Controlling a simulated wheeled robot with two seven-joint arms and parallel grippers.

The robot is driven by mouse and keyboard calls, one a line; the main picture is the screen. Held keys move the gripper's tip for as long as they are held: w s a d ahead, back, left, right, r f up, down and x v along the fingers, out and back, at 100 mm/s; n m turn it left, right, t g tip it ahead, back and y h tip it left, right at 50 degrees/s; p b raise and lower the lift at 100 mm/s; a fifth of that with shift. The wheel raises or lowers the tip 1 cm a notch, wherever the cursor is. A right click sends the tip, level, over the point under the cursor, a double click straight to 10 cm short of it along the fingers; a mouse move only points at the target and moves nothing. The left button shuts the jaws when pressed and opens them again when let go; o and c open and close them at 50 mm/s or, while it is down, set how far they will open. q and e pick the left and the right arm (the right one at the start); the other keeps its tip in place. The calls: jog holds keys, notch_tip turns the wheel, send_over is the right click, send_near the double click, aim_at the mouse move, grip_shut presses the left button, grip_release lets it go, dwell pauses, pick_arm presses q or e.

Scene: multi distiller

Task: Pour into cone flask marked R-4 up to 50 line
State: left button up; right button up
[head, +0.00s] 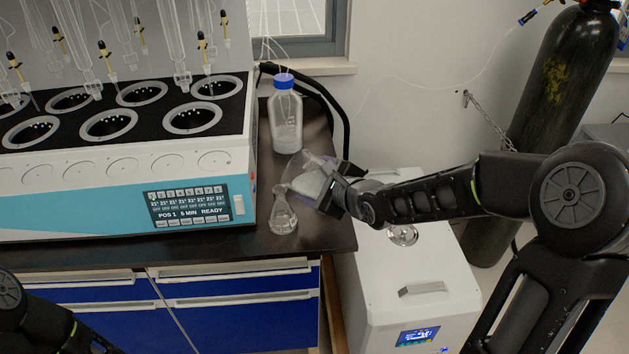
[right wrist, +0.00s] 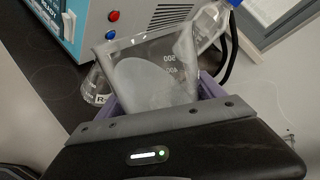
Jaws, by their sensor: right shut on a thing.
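The cone flask (head: 284,215) stands upright on the dark bench, right of the distiller. In the right wrist view, it shows partly behind the held vessel (right wrist: 97,88), with a label on which an R is readable. My right gripper (head: 338,187) is shut on a clear beaker (head: 308,178) with whitish contents. The beaker is tilted left, its lip close to the flask's mouth. Marks show on the beaker (right wrist: 150,75) in the right wrist view. I cannot make out a stream or the flask's fill level. Only part of my left arm shows; its gripper is out of view.
The distiller (head: 200,205), with a row of wells and a display, fills the left of the bench. A blue-capped bottle (head: 286,120) stands behind the flask. A white cabinet unit (head: 400,275) and a dark gas cylinder (head: 565,80) are to the right.

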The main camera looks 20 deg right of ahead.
jog(key=shift+r, duration=0.15)
jog(key=shift+b, duration=0.3)
jog(key=shift+r+n+g+h+b, duration=0.2)
jog(key=shift+n+g+h+b, duration=0.15)
jog(key=shift+b, duration=0.35)
jog(key=shift+r+h, duration=0.25)
jog(key=shift+r, duration=0.05)
jog(key=shift+n+b, duration=0.25)
jog(key=shift+b, duration=0.1)
dwell(1.1)
jog(key=shift+r, duration=0.15)
dwell(3.1)
